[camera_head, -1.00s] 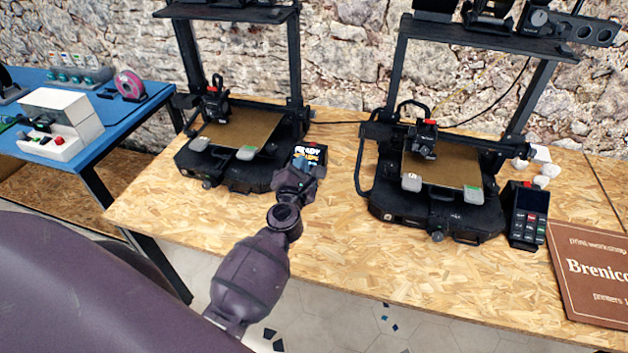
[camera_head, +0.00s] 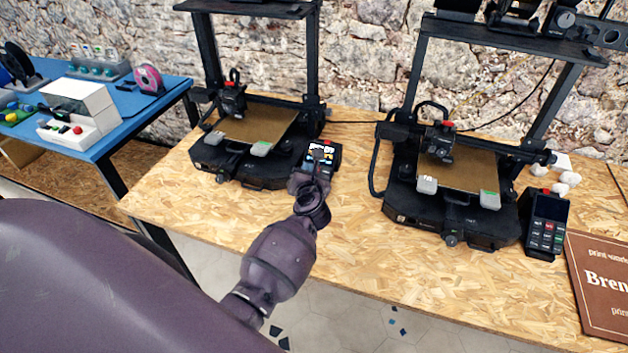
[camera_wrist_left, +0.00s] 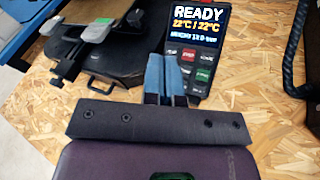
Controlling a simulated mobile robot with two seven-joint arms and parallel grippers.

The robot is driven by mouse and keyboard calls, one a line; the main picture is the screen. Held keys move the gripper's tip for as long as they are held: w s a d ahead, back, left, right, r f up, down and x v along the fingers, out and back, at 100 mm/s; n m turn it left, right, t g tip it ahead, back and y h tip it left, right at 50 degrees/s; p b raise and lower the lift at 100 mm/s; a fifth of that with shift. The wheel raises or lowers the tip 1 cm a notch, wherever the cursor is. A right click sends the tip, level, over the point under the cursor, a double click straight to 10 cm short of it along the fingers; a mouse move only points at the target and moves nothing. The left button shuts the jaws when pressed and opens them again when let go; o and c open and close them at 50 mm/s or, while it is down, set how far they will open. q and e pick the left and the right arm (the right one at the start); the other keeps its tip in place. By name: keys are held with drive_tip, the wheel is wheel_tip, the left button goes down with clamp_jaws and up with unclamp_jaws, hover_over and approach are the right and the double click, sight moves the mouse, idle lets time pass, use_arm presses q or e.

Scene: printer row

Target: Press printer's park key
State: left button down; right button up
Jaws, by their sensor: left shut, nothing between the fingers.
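The left printer (camera_head: 240,165) has a dark control panel (camera_head: 333,150) at its right front corner. In the left wrist view the panel's screen (camera_wrist_left: 197,20) reads READY and 22°C / 22°C. Below it are small grey, red (camera_wrist_left: 188,54) and green keys; their labels are too small to read surely, so I cannot tell which is park. My left gripper (camera_head: 318,163) is shut and empty, over the panel's lower part. In the wrist view its bluish fingers (camera_wrist_left: 164,62) hide the left part of the keypad. I cannot tell whether they touch it. My right gripper is not in view.
A second printer (camera_head: 455,205) with its own keypad panel (camera_head: 546,225) stands to the right on the chipboard table (camera_head: 370,265). A brown sign (camera_head: 600,275) lies at the right. A blue table (camera_head: 130,120) with a white box stands at the left.

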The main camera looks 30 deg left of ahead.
use_arm(q)
drive_tip(key=w+f+b, duration=0.2)
drive_tip(key=f+b, duration=0.1)
drive_tip(key=w+f+b, duration=0.1)
drive_tip(key=f+b, duration=0.1)
drive_tip(key=shift+w+a+f, duration=0.15)
drive_tip(key=shift+w+a, duration=0.05)
drive_tip(key=shift+a, duration=0.2)
drive_tip(key=shift+w+f, duration=0.2)
drive_tip(key=shift+w, duration=0.05)
drive_tip(key=shift+w+f+b, duration=0.15)
drive_tip(key=shift+f+b, duration=0.05)
drive_tip(key=shift+b, duration=0.2)
drive_tip(key=shift+w+a+f, duration=0.1)
drive_tip(key=shift+w+a, duration=0.05)
drive_tip(key=shift+w, duration=0.1)
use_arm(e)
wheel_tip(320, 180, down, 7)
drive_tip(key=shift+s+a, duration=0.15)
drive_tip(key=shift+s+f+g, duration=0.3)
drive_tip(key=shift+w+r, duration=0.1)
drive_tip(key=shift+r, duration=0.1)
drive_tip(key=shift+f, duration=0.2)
use_arm(q)
drive_tip(key=shift+f, duration=0.15)
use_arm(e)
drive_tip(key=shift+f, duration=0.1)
